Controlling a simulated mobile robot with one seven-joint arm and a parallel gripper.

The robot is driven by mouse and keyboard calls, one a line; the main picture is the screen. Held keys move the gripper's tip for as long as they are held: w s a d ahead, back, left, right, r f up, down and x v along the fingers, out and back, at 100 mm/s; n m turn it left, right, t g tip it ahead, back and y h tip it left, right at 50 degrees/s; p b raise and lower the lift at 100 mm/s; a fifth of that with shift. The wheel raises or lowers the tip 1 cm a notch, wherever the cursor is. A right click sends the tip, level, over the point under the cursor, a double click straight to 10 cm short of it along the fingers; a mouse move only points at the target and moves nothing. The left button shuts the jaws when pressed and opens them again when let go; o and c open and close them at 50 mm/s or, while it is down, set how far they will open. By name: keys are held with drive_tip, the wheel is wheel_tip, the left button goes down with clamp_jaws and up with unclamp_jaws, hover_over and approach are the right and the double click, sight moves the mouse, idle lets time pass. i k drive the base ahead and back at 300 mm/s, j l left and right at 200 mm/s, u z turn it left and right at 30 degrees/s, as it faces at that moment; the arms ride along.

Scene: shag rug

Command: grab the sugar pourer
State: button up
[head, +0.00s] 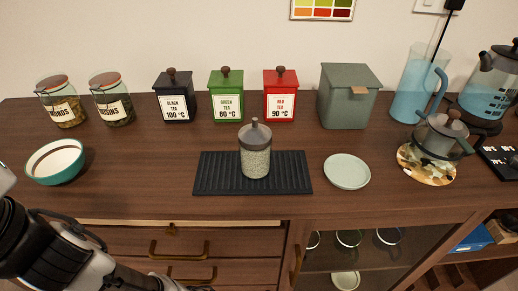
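The sugar pourer (255,152) is a clear jar with pale grains inside and a grey lid with a brown knob. It stands upright on a black ribbed mat (216,175) in the middle of the wooden counter. My arm shows at the lower left, in front of the counter's drawers and well apart from the pourer. My gripper's fingertips are not visible in the head view.
Black, green (226,95) and red tins and a grey-green box (348,95) stand behind. Two jars (61,103) and a bowl (55,162) are left. A plate (347,171), pot (441,136), pitcher (418,85) and kettle (490,85) are right. The counter before the mat is clear.

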sight(255, 139)
drive_tip(key=k+j+z, duration=0.1)
drive_tip(key=j, duration=0.3)
drive_tip(key=k+j+z, duration=0.1)
drive_tip(key=j, duration=0.25)
drive_tip(key=k+j+z, duration=0.15)
drive_tip(key=j, duration=0.25)
drive_tip(key=j+z, duration=0.1)
drive_tip(key=j, duration=0.25)
drive_tip(key=i+j+z, duration=0.1)
drive_tip(key=j, duration=0.3)
drive_tip(key=j+z, duration=0.1)
drive_tip(key=j, duration=0.25)
